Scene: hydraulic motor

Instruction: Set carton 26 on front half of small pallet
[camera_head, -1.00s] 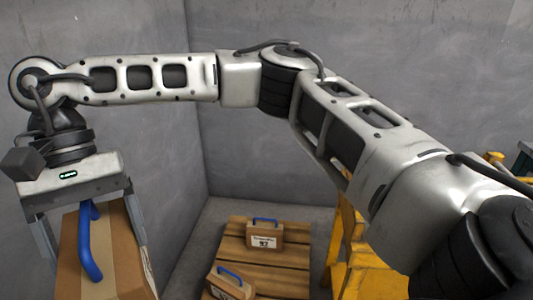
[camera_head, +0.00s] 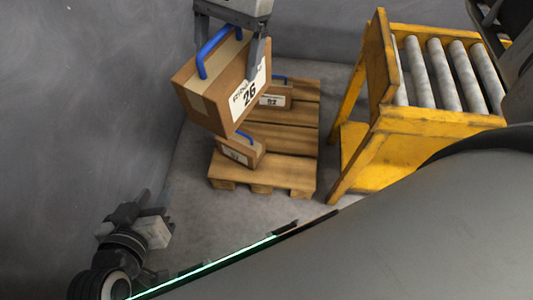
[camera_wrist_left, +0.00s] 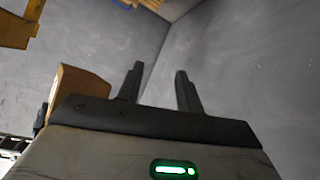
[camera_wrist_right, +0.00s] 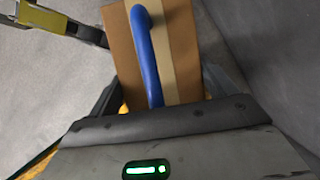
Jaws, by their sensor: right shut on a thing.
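Carton 26 (camera_head: 215,95), brown with a blue handle and a white label, hangs tilted in the air in the head view. My right gripper (camera_head: 230,48) is shut on it from above; the right wrist view shows the carton (camera_wrist_right: 185,60) between the fingers. The small wooden pallet (camera_head: 285,140) lies on the floor below and behind it. Carton 92 (camera_head: 274,98) stands toward its back, partly hidden by carton 26. My left gripper (camera_head: 128,222) is low at the left, away from the pallet; its fingers (camera_wrist_left: 160,88) are apart and empty.
A smaller carton (camera_head: 240,152) with a blue handle stands at the pallet's left side, its number unreadable. A yellow roller conveyor (camera_head: 425,115) stands right of the pallet. Grey walls close in at left and back. The pallet's front right planks are bare.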

